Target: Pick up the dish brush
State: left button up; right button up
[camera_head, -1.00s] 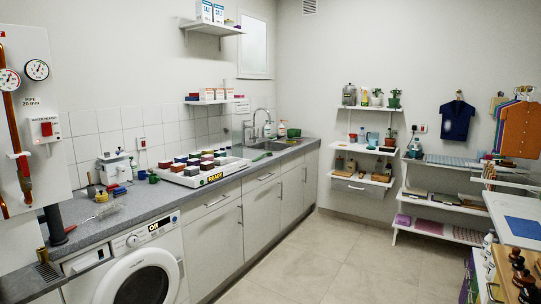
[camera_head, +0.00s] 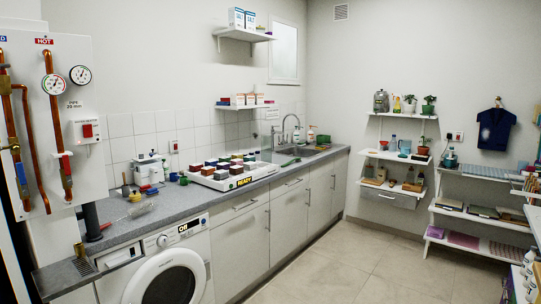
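A small, long green item (camera_head: 291,162) lies on the counter just in front of the sink. It may be the dish brush, but it is too small to tell. The sink (camera_head: 306,151) with its tall curved tap (camera_head: 291,127) is at the far end of the counter. Neither of my grippers shows in the head view.
The grey counter (camera_head: 180,204) runs along the left wall, bearing a white tray (camera_head: 232,180) of coloured blocks. A washing machine (camera_head: 168,280) stands under its near end. Shelves (camera_head: 392,157) hang at the back. The tiled floor (camera_head: 345,262) is clear in the middle.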

aim_at(299, 160)
jog(key=i+l, duration=0.1)
jog(key=i, duration=2.95)
